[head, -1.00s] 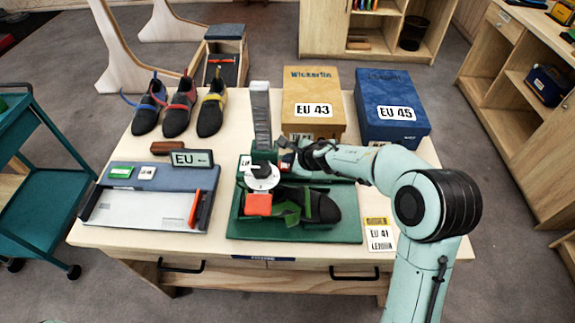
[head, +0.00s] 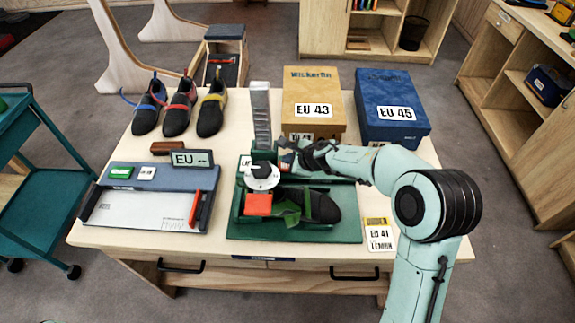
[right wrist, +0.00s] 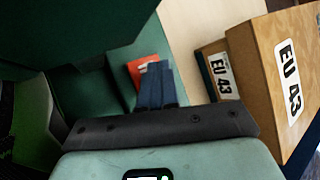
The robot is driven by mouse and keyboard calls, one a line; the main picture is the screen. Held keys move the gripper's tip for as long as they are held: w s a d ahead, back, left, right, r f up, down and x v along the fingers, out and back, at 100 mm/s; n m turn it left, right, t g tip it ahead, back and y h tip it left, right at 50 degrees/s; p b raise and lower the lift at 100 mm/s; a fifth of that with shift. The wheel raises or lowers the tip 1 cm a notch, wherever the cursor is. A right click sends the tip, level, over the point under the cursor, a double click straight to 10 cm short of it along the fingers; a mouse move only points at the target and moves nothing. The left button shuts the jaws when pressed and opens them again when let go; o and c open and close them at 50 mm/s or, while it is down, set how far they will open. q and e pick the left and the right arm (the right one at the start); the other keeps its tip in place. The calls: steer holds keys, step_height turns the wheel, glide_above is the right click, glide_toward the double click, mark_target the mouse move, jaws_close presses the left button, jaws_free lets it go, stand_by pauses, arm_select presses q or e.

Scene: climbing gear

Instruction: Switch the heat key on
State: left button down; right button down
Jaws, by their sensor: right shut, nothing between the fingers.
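A green machine base (head: 345,230) stands on the table and holds a dark shoe (head: 322,207) with a green strap. A white round dial (head: 262,177) and a red-orange block (head: 258,204) sit at its left. A small orange key with white marks (right wrist: 142,64), which looks like the heat key, is on the green housing. It shows as an orange patch (head: 287,160) in the head view. My right gripper (head: 288,148) is shut and empty. Its dark blue fingertips (right wrist: 158,72) overlap the key; I cannot tell whether they touch it. My left gripper is out of view.
A tan EU 43 box (head: 312,92) and a blue EU 45 box (head: 391,98) stand close behind my right gripper. A grey upright strip (head: 261,115) rises at its left. A measuring board (head: 150,208) and several shoes are further left.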

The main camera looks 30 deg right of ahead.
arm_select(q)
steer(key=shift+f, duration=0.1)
arm_select(e)
steer(key=shift+f, duration=0.1)
